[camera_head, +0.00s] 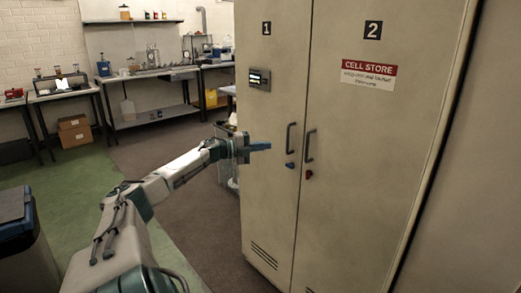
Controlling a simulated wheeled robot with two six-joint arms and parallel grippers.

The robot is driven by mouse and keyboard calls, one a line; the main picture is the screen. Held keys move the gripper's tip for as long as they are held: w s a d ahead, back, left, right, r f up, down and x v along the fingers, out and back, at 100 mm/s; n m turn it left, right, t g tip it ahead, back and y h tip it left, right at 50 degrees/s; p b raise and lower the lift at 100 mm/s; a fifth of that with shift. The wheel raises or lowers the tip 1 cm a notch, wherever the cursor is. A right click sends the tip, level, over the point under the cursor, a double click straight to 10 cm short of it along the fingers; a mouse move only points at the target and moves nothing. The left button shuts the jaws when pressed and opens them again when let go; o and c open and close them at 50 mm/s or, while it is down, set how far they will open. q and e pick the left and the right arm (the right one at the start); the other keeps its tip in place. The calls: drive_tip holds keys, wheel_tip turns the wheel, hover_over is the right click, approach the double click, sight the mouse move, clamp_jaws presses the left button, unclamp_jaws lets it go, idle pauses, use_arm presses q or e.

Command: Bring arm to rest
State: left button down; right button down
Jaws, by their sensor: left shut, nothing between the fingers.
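My left arm (155,188) comes in from the lower left and reaches forward. My left gripper (266,146) is at its end, shut and empty, with its blue fingers pointing right. In the picture the fingertips lie just left of the left door's handle (290,138) on a tall beige cabinet (272,210). Whether they touch the cabinet front, I cannot tell. My right gripper is not in view.
The cabinet's doors, marked 1 and 2, look shut. The right door has a handle (309,146) and a red lock (309,174). A bin with a dark lid (15,215) stands at left. Benches (150,75) line the back wall. Floor between is open.

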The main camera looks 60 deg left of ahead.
use_arm(q)
drive_tip(key=shift+s+a+f, duration=0.1)
drive_tip(key=shift+a, duration=0.3)
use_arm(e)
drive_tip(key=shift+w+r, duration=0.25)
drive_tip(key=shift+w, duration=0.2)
